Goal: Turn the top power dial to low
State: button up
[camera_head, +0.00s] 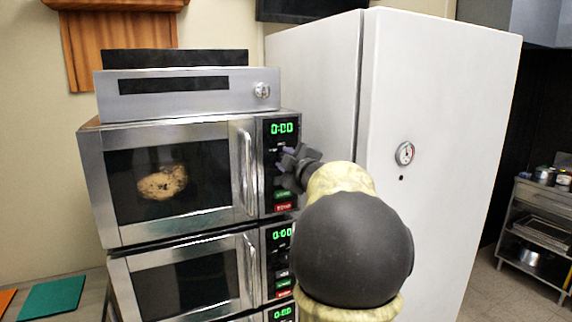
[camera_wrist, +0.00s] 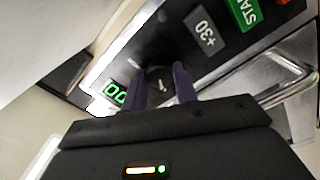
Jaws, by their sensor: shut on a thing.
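The top microwave (camera_head: 96,180) has a control panel at its right with a green display reading 0:00 (camera_head: 283,128). My gripper (camera_head: 290,158) is at this panel, below the display, and hides the power dial in the head view. In the wrist view the dark round power dial (camera_wrist: 158,82) sits between my two fingers, with a small light mark on its face. My gripper (camera_wrist: 162,76) is shut on the dial. The dial's setting is too small to read.
More microwaves (camera_head: 180,260) are stacked below. A silver unit with a knob (camera_head: 262,90) sits on top. The door handle (camera_head: 247,172) is left of the panel, and +30 (camera_wrist: 203,33) and START (camera_wrist: 245,12) buttons are close by. A white fridge (camera_head: 440,120) stands right.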

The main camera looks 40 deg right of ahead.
dwell(0.3)
jog(key=o, duration=0.9)
jog(key=shift+o, duration=0.2)
jog(key=shift+s, duration=0.1)
jog(key=b+v, duration=0.3)
jog(key=v, duration=1.4)
jog(key=shift+a, duration=0.2)
